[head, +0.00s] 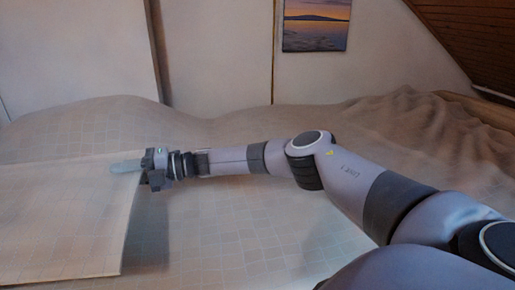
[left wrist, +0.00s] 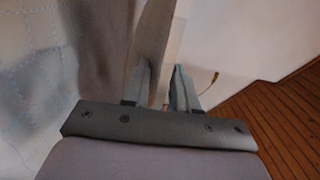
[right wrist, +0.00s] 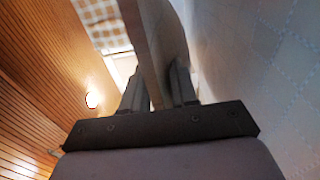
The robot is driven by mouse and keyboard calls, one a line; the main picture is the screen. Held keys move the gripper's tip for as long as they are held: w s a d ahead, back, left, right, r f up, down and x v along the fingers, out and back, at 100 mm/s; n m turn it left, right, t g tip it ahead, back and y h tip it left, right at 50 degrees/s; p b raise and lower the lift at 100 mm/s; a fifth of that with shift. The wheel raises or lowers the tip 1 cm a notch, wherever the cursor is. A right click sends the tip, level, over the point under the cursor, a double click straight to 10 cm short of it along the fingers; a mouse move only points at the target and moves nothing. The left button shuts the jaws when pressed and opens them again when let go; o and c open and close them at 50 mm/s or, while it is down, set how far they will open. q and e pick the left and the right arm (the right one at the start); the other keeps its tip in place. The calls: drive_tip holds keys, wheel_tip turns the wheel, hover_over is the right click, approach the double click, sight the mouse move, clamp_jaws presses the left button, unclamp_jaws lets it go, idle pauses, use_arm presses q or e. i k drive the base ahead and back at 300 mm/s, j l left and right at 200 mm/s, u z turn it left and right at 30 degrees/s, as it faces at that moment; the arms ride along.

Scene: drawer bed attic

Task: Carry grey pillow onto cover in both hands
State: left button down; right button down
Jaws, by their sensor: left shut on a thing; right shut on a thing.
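The pillow (head: 62,225) shows as a flat, pale grey-beige slab at the left of the head view, cut off by the frame edge. My right gripper (head: 130,166) is shut on its upper right edge. In the right wrist view the pillow's edge (right wrist: 148,38) runs between the fingers. My left gripper (left wrist: 161,78) is outside the head view; in the left wrist view it is shut on another edge of the pillow (left wrist: 151,45). The pale checked cover (head: 285,235) spreads under and around the pillow. Whether the pillow touches it is hidden.
The cover rises in rumpled folds (head: 410,125) at the back right. A pale wall with a sunset picture (head: 316,25) stands behind, and a sloped wooden ceiling (head: 470,35) is at upper right. The cover's middle is clear apart from my right arm.

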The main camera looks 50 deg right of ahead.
sight(312, 197)
drive_tip(key=k+l, duration=0.15)
drive_tip(key=k, duration=0.25)
drive_tip(key=k+z, duration=0.1)
drive_tip(key=z, duration=1.5)
